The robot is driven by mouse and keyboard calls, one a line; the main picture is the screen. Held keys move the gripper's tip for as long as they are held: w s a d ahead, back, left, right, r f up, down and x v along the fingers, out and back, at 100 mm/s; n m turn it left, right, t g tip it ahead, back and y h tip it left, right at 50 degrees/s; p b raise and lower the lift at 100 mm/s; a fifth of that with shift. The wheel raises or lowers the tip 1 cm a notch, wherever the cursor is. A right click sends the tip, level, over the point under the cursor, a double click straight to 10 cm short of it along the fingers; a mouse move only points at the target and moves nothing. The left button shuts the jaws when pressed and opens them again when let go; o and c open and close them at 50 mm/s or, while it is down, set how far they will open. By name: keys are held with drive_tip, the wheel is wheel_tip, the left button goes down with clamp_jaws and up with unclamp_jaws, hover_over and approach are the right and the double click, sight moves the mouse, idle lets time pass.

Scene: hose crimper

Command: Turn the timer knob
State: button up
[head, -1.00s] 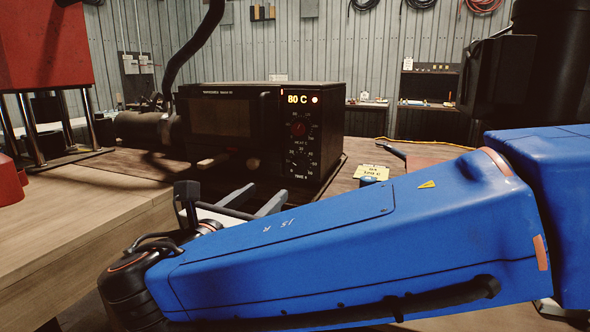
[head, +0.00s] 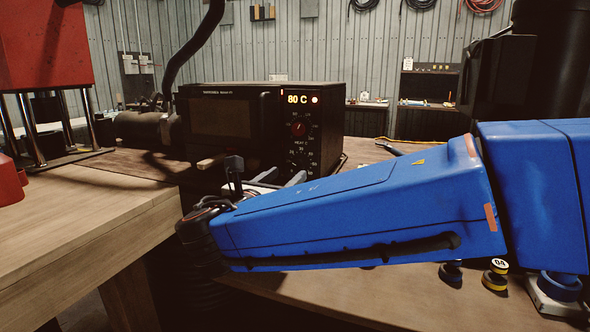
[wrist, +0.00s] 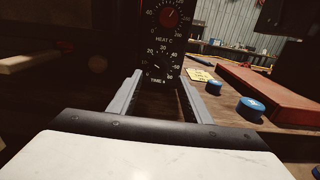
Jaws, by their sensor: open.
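The black oven-like box (head: 218,150) stands on the bench, its display reading 80 C. On its right panel are a red heat knob (head: 298,129) and, below it, the dark timer knob with a white dial, partly in view. In the wrist view the timer knob (wrist: 157,67) sits under the HEAT C dial, above the label TIME S. My gripper (wrist: 160,78) is open, with its two grey fingers pointing at the panel on either side of the timer dial in the picture. Nothing is between them. In the head view my gripper (head: 283,177) is low before the panel, partly hidden by my arm.
A wooden table (head: 75,220) and a red machine (head: 45,45) stand at left in the head view.

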sight(297, 167)
drive_tip(key=shift+x, duration=3.2)
drive_tip(key=c, duration=1)
